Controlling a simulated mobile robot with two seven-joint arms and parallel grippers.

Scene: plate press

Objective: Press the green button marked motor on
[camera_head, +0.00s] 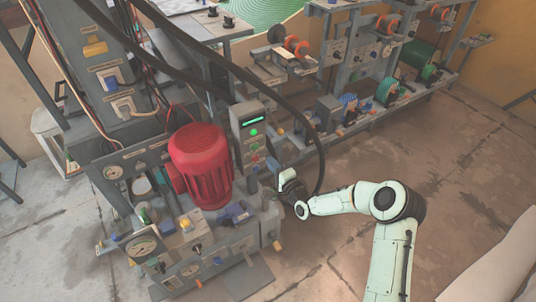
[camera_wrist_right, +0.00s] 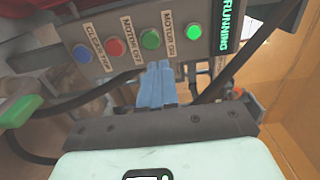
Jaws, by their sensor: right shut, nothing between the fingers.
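The green motor on button (camera_wrist_right: 150,40) sits on a grey control panel (camera_wrist_right: 190,55) in the right wrist view, beside the label "MOTOR ON". On the same panel are a red button (camera_wrist_right: 115,47) by "MOTOR OFF" and a blue button (camera_wrist_right: 82,52) by "CLEAR TRIP". My right gripper (camera_wrist_right: 157,66) is shut and empty, its pale blue fingertips just below the green button in the picture. I cannot tell whether they touch the panel. In the head view the right gripper (camera_head: 287,178) is beside the panel (camera_head: 246,152). The left gripper is not in view.
A lit green lamp (camera_wrist_right: 194,32) and a display reading "RUNNING" (camera_wrist_right: 229,25) are on the panel. A large red motor (camera_head: 203,165) stands left of it. A dark cable (camera_head: 312,128) loops near my right gripper. Open floor (camera_head: 325,255) lies in front.

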